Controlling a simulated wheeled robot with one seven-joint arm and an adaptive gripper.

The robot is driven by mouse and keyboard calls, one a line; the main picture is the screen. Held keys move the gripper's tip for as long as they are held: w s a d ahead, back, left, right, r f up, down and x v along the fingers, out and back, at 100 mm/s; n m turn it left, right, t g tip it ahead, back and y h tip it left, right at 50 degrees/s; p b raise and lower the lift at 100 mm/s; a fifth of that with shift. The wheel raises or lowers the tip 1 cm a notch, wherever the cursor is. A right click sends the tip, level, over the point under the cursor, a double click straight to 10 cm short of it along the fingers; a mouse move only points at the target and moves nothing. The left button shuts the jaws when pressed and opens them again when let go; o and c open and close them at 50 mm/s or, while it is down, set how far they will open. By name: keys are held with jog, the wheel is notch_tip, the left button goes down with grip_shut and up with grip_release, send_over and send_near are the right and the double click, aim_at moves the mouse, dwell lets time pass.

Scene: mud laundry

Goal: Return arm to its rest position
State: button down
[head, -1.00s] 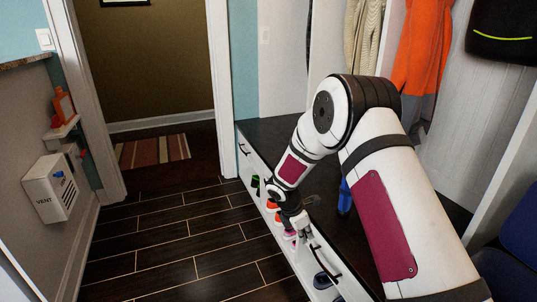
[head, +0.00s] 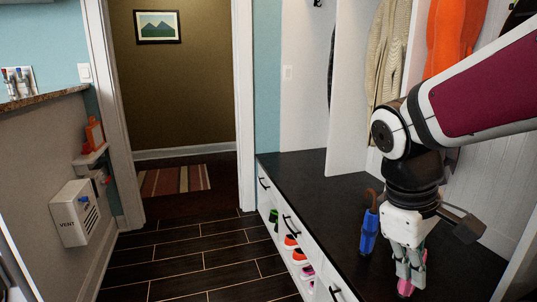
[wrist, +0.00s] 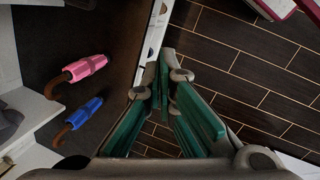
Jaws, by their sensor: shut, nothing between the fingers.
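My gripper (head: 408,277) hangs down at the lower right of the head view, over the bench side. It is shut and empty; its green-padded fingers (wrist: 162,88) fill the lower middle of the wrist view. My arm bends at an elbow above it and runs off to the right. A blue folded umbrella (head: 369,232) with a brown hooked handle lies on the dark bench top, left of my gripper. It also shows in the wrist view (wrist: 84,113), beside a pink folded umbrella (wrist: 86,68). In the head view the pink umbrella (head: 405,288) is mostly hidden behind my fingers.
The black bench top (head: 310,170) has white drawers and cubbies with several shoes (head: 290,240) below. Coats, including an orange one (head: 452,40), hang above. The dark tiled floor (head: 195,255) is clear. A white vent box (head: 75,213) is on the left wall.

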jog(key=s+a+m+y, duration=0.35)
jog(key=s+m, duration=0.35)
jog(key=s, duration=1.3)
notch_tip(320, 180, up, 25)
jog(key=t+p, duration=0.4)
jog(key=p, duration=1.9)
jog(key=shift+w, duration=0.3)
